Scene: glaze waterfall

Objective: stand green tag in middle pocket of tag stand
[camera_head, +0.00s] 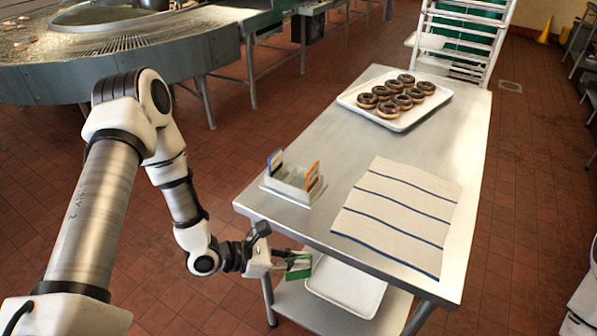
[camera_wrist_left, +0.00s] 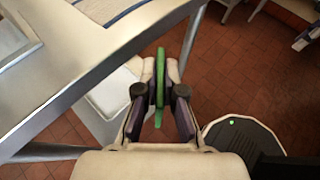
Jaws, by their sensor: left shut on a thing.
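My left gripper (camera_head: 283,262) is shut on the green tag (camera_head: 298,270). It holds the tag off the near left edge of the table, below the tag stand in the head view. In the left wrist view the green tag (camera_wrist_left: 160,80) shows edge-on between the fingers of the gripper (camera_wrist_left: 160,95). The tag stand (camera_head: 292,187) is a pale holder near the table's left corner. A blue-edged tag (camera_head: 275,162) stands at its left end and an orange tag (camera_head: 313,176) at its right end. The middle between them looks empty. My right gripper is not in view.
The metal table (camera_head: 340,150) carries a striped cloth (camera_head: 395,215) right of the stand and a white tray (camera_head: 400,124) of chocolate doughnuts at the back. Another white tray (camera_head: 345,287) lies on the lower shelf. A white rack (camera_head: 465,45) stands behind.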

